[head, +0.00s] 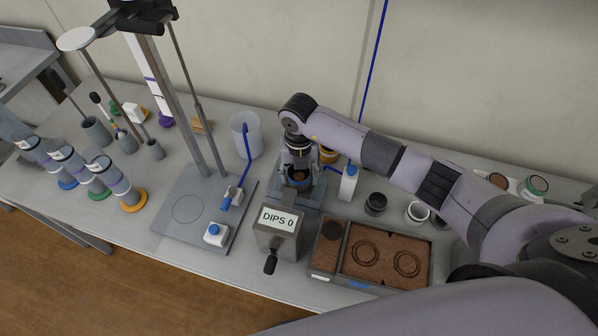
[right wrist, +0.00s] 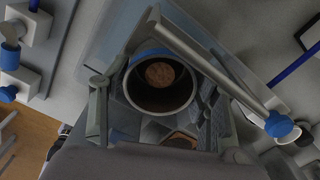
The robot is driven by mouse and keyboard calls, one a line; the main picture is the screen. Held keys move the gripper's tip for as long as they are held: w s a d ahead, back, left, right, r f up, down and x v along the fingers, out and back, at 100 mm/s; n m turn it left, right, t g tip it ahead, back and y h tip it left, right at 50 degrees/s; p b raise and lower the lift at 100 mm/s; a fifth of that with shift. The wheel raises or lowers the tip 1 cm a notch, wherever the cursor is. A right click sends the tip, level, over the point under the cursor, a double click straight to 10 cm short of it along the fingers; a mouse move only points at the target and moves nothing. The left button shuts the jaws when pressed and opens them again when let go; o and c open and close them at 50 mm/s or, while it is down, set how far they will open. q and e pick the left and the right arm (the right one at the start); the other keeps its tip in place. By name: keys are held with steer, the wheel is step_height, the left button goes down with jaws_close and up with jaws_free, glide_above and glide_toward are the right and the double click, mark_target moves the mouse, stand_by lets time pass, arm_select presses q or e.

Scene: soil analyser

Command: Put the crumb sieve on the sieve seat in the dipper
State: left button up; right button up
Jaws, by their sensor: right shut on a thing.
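My right gripper (head: 298,184) is over the dipper (head: 312,200), a grey machine with a sign reading DIPS 0. It is shut on a dark round cup with a blue band, which I take to be the crumb sieve (head: 299,176). In the right wrist view the sieve (right wrist: 160,98) sits between the two fingers (right wrist: 158,115), with a brown crumb inside. The sieve seat is hidden, and I cannot tell whether the sieve touches it. A slanting metal arm with a blue knob (right wrist: 280,124) crosses close beside the sieve. My left gripper is not in view.
A brown soil tray (head: 385,260) with ring marks lies right of the dipper. A white bottle (head: 348,184) and dark jar (head: 375,204) stand close on the right. A clear beaker (head: 246,136) and a tall stand on a grey plate (head: 188,209) are left.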

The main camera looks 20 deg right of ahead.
steer(key=shift+f, duration=0.2)
steer(key=o, duration=1.4)
steer(key=shift+r, duration=0.1)
steer(key=shift+c, duration=0.2)
steer(key=shift+r, duration=0.5)
step_height(320, 180, up, 11)
steer(key=b, duration=0.3)
steer(key=shift+r, duration=0.2)
